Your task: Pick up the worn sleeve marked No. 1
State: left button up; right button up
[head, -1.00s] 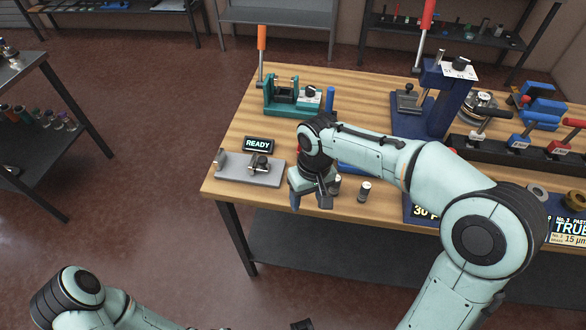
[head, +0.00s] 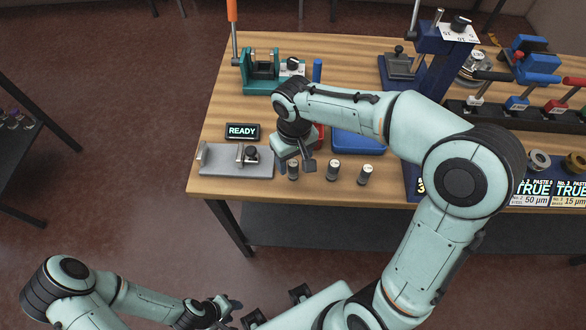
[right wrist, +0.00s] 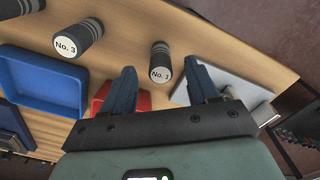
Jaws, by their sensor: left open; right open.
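The worn sleeve marked No. 1 (right wrist: 160,62) is a small dark cylinder with pale bands and a white labelled end. In the right wrist view it stands beyond and between the two fingers of my right gripper (right wrist: 163,82), which is open and empty. In the head view this sleeve (head: 293,169) is the leftmost of three, partly covered by my right gripper (head: 297,163). The sleeve marked No. 3 (right wrist: 78,46) stands beside it, and another sleeve (head: 366,175) is farther right. My left gripper (head: 230,306) is open, low in the head view, away from the table.
A red tray (right wrist: 143,98) and a blue tray (right wrist: 42,80) lie close to the sleeves. A grey fixture plate (head: 222,167) and a READY display (head: 243,131) are to the left. A teal fixture (head: 262,86) and a blue press (head: 437,65) stand farther back.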

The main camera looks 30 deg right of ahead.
aim_at(293, 169)
notch_tip(293, 169, down, 5)
jog(key=shift+w+f, duration=0.15)
jog(key=shift+c, duration=0.2)
grip_shut()
